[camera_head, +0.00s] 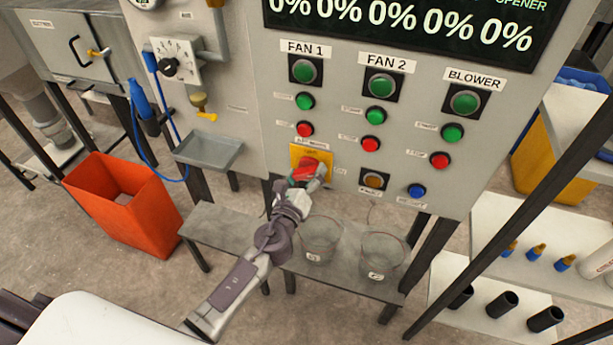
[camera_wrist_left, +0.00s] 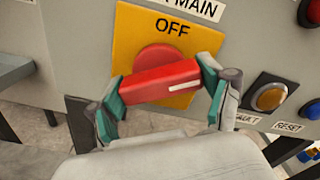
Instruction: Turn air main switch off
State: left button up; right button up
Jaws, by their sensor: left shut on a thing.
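The air main switch is a red rotary handle (camera_head: 306,170) on a yellow plate (camera_head: 299,154), low on the grey control panel. In the left wrist view the red handle (camera_wrist_left: 160,82) lies nearly level, tilted slightly up to the right, with a white mark near its right end. The yellow plate (camera_wrist_left: 135,35) reads OFF above it. My left gripper (camera_wrist_left: 162,90) is shut on the handle, one teal-padded finger at each end. In the head view my left gripper (camera_head: 311,180) covers part of the switch. My right gripper is not in view.
An amber button (camera_head: 374,180) and a blue button (camera_head: 416,191) sit right of the switch. Red and green buttons are above. Two clear beakers (camera_head: 320,240) (camera_head: 380,258) stand on a low shelf below. A grey tray (camera_head: 208,150) juts out at left, above an orange bin (camera_head: 122,205).

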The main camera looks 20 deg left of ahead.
pick_arm(q)
jog(key=n+b, duration=0.2)
jog(key=n, duration=0.4)
jog(key=shift+f+n, duration=0.1)
jog(key=shift+n, duration=0.2)
jog(key=n, duration=0.4)
jog(key=shift+n+b, duration=0.4)
jog(key=o, duration=1.1)
